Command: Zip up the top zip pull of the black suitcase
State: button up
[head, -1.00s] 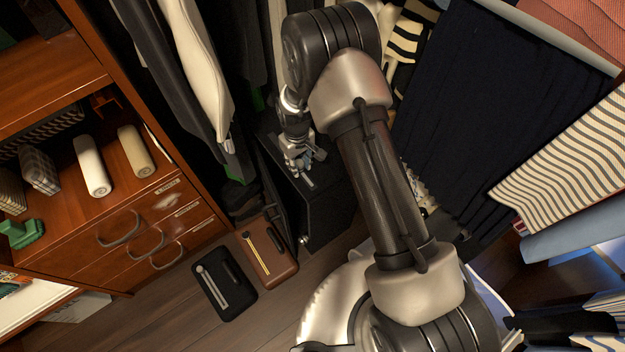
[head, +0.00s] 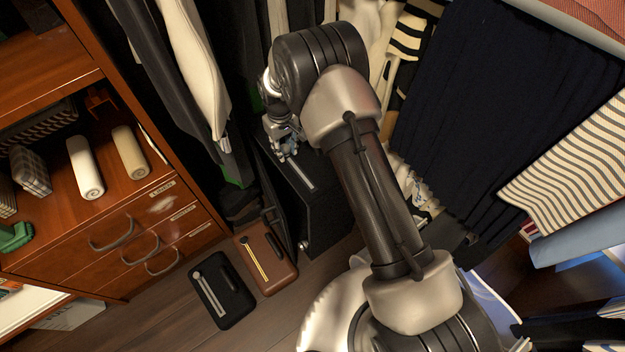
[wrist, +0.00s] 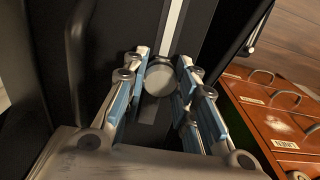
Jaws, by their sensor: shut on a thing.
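The black suitcase (head: 325,205) stands on the floor beneath the hanging clothes. A pale zip strip (head: 302,175) runs along its top; it also shows in the wrist view (wrist: 172,22), running away from the fingers. My gripper (head: 287,152) is at the far end of that visible strip, low at the suitcase's top. In the wrist view my gripper (wrist: 162,65) is shut on the round grey zip pull (wrist: 160,78), which sits between the blue-padded fingers. The zip pull is hidden in the head view.
Dark clothes (head: 190,80) hang close left of my gripper; striped clothes (head: 410,50) hang right of my arm. A wooden drawer unit (head: 140,225) stands left. A brown case (head: 265,262) and a small black case (head: 222,290) lie on the floor in front.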

jog(key=shift+w, duration=0.15)
jog(key=w+a, duration=0.1)
jog(key=w, duration=0.1)
jog(key=w+a, duration=0.3)
jog(key=w, duration=0.1)
jog(key=shift+w+a, duration=0.35)
jog(key=o, duration=0.6)
jog(key=shift+w+a, duration=0.1)
jog(key=shift+w, duration=0.1)
jog(key=o, duration=0.6)
jog(key=shift+s, duration=0.1)
jog(key=shift+r, duration=0.1)
